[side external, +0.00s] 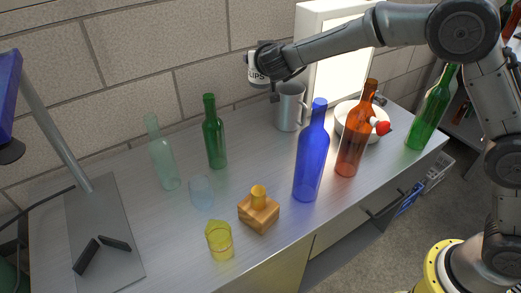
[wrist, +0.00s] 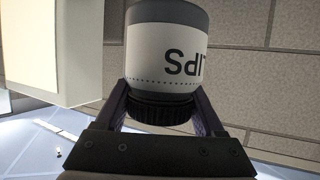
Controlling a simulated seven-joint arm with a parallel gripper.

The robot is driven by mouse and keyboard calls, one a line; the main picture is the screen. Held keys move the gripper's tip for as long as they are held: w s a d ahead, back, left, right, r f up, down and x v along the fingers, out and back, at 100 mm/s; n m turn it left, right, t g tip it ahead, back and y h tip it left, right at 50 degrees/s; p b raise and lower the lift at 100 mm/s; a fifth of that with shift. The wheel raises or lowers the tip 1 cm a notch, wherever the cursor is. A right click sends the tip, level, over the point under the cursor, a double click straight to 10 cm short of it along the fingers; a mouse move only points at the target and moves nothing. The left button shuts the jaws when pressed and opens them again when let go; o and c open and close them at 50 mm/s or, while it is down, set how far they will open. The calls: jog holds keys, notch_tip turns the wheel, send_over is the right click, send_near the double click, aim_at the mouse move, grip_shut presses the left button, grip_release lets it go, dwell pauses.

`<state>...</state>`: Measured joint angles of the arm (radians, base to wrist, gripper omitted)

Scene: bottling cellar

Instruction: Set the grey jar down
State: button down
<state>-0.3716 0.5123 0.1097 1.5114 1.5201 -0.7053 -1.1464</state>
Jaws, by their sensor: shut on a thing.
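The grey jar (wrist: 165,45) has a white label with dark lettering and a dark ribbed lid. In the wrist view it fills the upper middle, upside down in that picture, with the lid end between the fingers. My gripper (wrist: 165,112) is shut on it. In the side view the jar (side external: 257,70) is held in the air above the back of the metal bench, near the wall. My gripper (side external: 275,72) is at its right side there and partly hides it. The bench top (side external: 130,215) is well below the jar.
A grey metal mug (side external: 290,106) stands below the gripper. A dark green bottle (side external: 214,135), a blue bottle (side external: 311,155), a brown bottle (side external: 353,135), a white bowl (side external: 343,108) and a wooden block (side external: 259,214) stand around it. Bench by the back wall left of the mug looks clear.

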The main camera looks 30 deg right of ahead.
jog(key=f, duration=2.3)
jog(key=shift+a+f, duration=0.1)
jog(key=shift+a, duration=0.15)
jog(key=shift+f, duration=0.2)
grip_release()
jog(key=shift+s+f, duration=0.1)
jog(key=shift+r, duration=0.2)
jog(key=shift+s+a+r, duration=0.1)
jog(key=shift+s+r, duration=0.05)
jog(key=shift+s, duration=0.1)
jog(key=v, duration=1.1)
jog(key=shift+s, duration=0.2)
jog(key=shift+r, duration=0.15)
